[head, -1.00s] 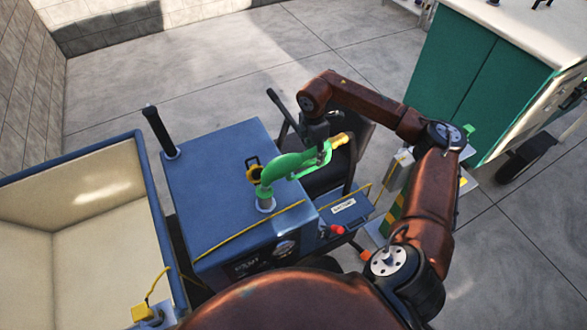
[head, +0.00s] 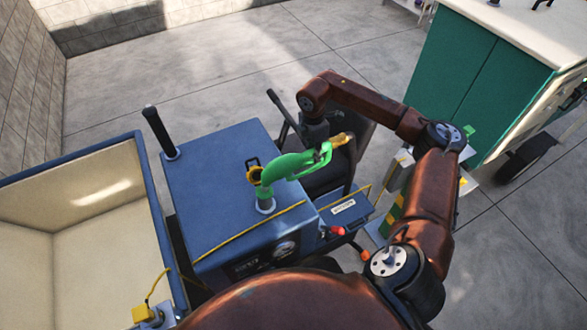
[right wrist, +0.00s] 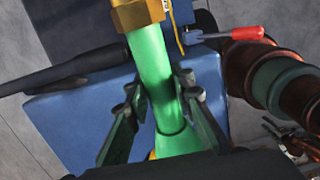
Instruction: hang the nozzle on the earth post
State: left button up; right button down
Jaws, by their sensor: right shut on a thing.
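The green nozzle (head: 288,167) is over the blue machine, its lower end at the round filler neck (head: 266,206). I cannot tell how deep the end sits in it. A brass-coloured fitting (head: 340,140) is at its other end. My right gripper (head: 318,143) is shut on the nozzle from above. In the right wrist view the fingers (right wrist: 150,112) flank the green tube (right wrist: 155,70), with the brass fitting (right wrist: 140,13) beyond. A post with green and yellow stripes (head: 392,215), which looks like the earth post, stands right of the machine, partly behind my right arm. My left gripper is out of view.
The blue machine (head: 215,165) has a black upright handle (head: 158,132), a black seat and a red-knobbed lever (head: 338,230). A cream-lined skip (head: 75,205) is at left. A green cabinet (head: 480,85) stands at upper right. Open concrete floor lies behind.

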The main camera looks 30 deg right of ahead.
jog(key=shift+r+p, duration=3.2)
jog(key=shift+r, duration=2.5)
jog(key=shift+f, duration=0.1)
